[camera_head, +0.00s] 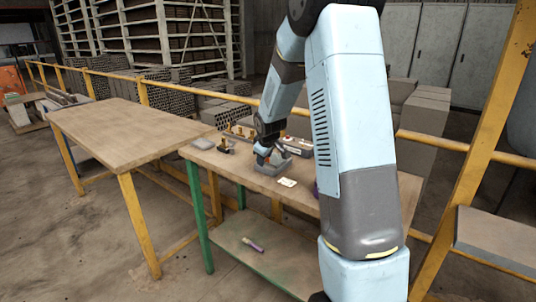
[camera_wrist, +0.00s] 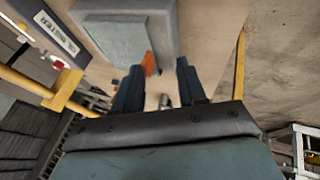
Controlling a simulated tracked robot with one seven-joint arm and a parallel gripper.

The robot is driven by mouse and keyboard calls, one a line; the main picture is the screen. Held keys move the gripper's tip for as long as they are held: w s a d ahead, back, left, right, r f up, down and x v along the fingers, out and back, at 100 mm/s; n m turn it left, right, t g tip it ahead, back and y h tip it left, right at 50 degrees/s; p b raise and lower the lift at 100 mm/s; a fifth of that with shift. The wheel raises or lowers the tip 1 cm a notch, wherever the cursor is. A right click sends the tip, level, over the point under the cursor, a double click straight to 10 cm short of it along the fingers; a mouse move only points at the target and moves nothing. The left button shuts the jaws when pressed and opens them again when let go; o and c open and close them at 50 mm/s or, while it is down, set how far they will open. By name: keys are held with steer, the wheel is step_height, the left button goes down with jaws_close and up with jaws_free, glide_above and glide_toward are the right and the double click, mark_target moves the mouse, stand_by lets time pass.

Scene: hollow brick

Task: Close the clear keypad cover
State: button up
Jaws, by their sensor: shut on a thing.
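A grey keypad housing (camera_head: 279,165) stands on the wooden workbench, under my gripper (camera_head: 264,155). In the wrist view the grey housing (camera_wrist: 163,14) fills the top, with a paler panel (camera_wrist: 112,38) on it. My gripper (camera_wrist: 158,72) has its two dark fingers at the housing's near edge. A small orange tab (camera_wrist: 150,63) shows between the fingertips, and my gripper is shut on it. The clear cover itself is hard to make out, so I cannot tell its angle. The keypad's keys are not visible.
A white card (camera_head: 287,183) lies in front, and small brass-coloured parts (camera_head: 240,131) lie behind. A second, bare table (camera_head: 130,125) stands left. A yellow railing (camera_head: 205,92) runs behind.

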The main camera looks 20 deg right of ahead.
steer(key=o, duration=0.6)
steer(key=shift+s+f, duration=0.1)
steer(key=shift+f, duration=0.1)
steer(key=shift+c, duration=0.2)
steer(key=shift+r, duration=0.1)
steer(key=shift+d+r, duration=0.1)
steer(key=v, duration=1.3)
steer(key=shift+s, duration=0.2)
steer(key=shift+r, duration=0.15)
